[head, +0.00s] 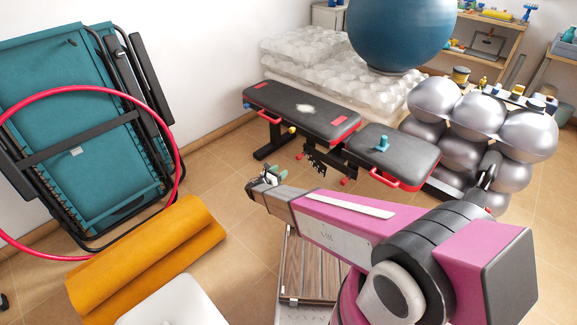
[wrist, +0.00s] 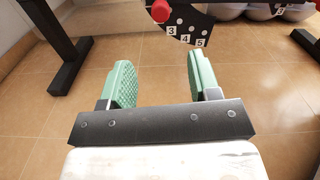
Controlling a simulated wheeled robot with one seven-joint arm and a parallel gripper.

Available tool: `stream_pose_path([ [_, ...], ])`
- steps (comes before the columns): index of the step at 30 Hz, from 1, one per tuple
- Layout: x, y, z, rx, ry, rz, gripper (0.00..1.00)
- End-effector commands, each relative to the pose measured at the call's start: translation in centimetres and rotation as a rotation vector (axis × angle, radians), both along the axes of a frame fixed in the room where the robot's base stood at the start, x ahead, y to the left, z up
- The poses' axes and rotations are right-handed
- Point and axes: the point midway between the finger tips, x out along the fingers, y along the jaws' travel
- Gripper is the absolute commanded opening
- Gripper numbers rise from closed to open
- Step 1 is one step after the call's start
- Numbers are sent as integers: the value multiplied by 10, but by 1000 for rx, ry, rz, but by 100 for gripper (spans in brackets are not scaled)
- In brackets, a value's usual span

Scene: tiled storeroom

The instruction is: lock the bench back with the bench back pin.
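The bench has a black back pad (head: 290,108) lying nearly flat and a black seat pad (head: 412,158). Under it is a black plate (head: 318,160) with holes. In the wrist view this plate (wrist: 187,30) shows the numbers 3, 4 and 5 beside holes. A red round knob (wrist: 160,11), which may be the bench back pin, shows at the plate's left; I cannot see a shaft or whether it sits in a hole. My gripper (wrist: 159,72) is open and empty, its green fingers apart over floor. In the head view my gripper (head: 271,174) is in front of the bench.
A teal object (head: 382,143) stands on the seat. Silver balls (head: 480,115) are stacked at right. A folded teal lounger (head: 85,120), pink hoop (head: 88,88) and orange mat (head: 150,258) are at left. A wooden slatted item (head: 308,270) lies below my arm. A black bench leg (wrist: 68,72) stands left of my fingers.

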Motion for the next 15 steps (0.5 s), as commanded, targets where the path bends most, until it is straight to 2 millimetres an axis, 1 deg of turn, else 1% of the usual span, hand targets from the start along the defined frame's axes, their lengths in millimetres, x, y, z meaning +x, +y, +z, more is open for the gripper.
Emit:
stream_pose_path([
  [1,13,-9,0,-31,25,-4,56],
  [3,24,-19,0,-69,56,-3,56],
  [6,33,-26,1,-101,80,-1,56],
  [11,45,-36,1,-105,84,-1,56],
  [15,64,-51,1,-104,83,-2,56],
])
